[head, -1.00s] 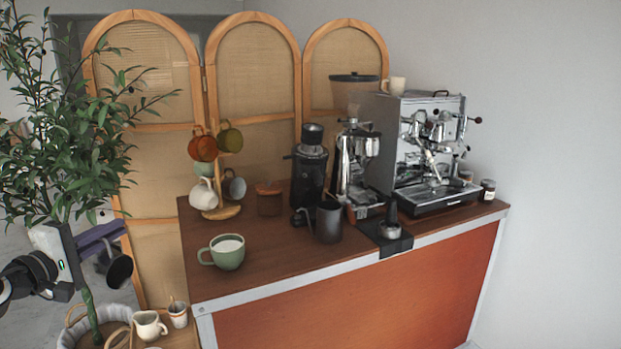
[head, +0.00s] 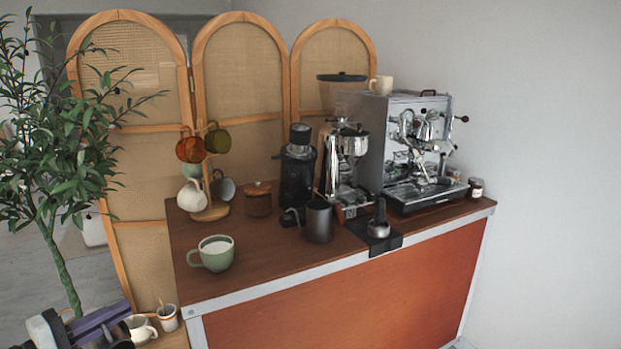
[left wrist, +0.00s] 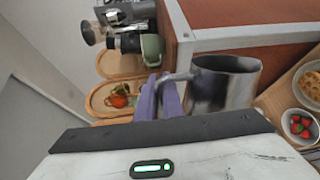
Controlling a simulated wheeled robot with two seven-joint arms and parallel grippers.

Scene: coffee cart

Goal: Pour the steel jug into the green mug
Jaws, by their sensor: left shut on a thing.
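The green mug (head: 214,255) stands upright on the front left of the wooden counter, with pale content inside. It also shows sideways in the left wrist view (left wrist: 152,49). My left gripper (head: 104,326), with purple fingers, is low at the bottom left of the head view, left of and below the mug. In the left wrist view its fingers (left wrist: 160,97) are shut on the handle of the steel jug (left wrist: 222,88). My right gripper is not in view.
A dark jug (head: 319,222) stands on the counter by the grinders and espresso machine (head: 408,150). A mug tree (head: 211,211) stands behind the green mug. A plant (head: 62,165) rises behind.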

